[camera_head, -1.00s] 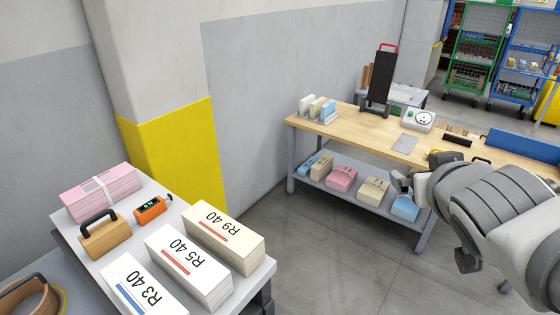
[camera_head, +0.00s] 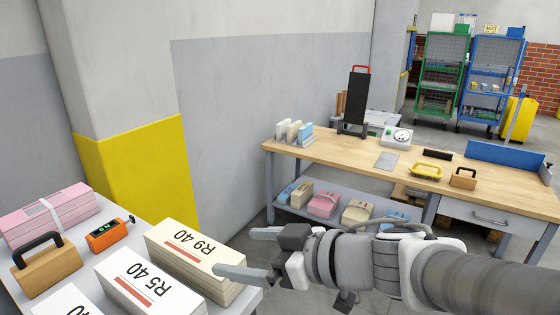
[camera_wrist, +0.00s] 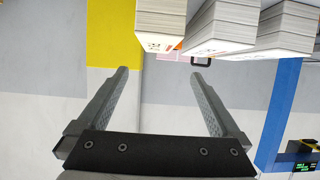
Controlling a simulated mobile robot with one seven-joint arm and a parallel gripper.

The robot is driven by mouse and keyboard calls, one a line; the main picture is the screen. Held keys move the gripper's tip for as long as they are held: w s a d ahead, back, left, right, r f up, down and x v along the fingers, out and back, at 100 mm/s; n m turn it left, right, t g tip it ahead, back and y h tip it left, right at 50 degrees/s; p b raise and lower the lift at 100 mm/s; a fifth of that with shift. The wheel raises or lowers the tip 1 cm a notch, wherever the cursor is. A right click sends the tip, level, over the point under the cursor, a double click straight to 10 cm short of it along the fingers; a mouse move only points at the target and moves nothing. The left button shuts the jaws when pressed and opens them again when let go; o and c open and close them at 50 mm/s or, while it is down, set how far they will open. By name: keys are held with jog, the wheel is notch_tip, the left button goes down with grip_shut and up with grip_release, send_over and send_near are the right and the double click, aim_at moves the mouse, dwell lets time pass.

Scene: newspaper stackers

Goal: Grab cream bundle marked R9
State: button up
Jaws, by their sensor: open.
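The cream bundle marked R9 (camera_head: 190,262) lies flat on the left table, its label facing up with a red bar. It is the bundle farthest right in its row, beside the R5 bundle (camera_head: 140,284). My gripper (camera_head: 234,252) is open and empty at the right end of the R9 bundle. One finger overlaps that end in the picture; I cannot tell whether they touch. In the wrist view my open fingers (camera_wrist: 165,72) point toward the ends of several bundles, and the leftmost one, near the yellow band, appears to be R9 (camera_wrist: 160,22).
On the left table are an orange device (camera_head: 108,236), a wooden block with black handle (camera_head: 45,268) and a pink bundle (camera_head: 50,212). A yellow-banded pillar (camera_head: 140,180) stands behind. A long workbench (camera_head: 340,155) with more bundles on its shelf stands at the back right.

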jog(key=p, duration=0.2)
send_near(189, 243)
jog(key=shift+s+r, duration=0.15)
jog(key=shift+s, duration=0.25)
jog(key=shift+w+a+p, duration=0.2)
jog(key=shift+a+p, duration=0.05)
jog(key=shift+p, duration=0.4)
jog(key=p+x, duration=0.4)
jog(key=shift+d, duration=0.1)
jog(key=shift+w+a+f, duration=0.1)
jog(key=shift+a+f, duration=0.1)
jog(key=shift+f, duration=0.15)
jog(key=b+x, duration=0.2)
jog(key=x, duration=0.3)
jog(key=shift+w+d+f, duration=0.15)
jog(key=shift+c, duration=0.3)
grip_shut()
jog(key=shift+r, duration=0.2)
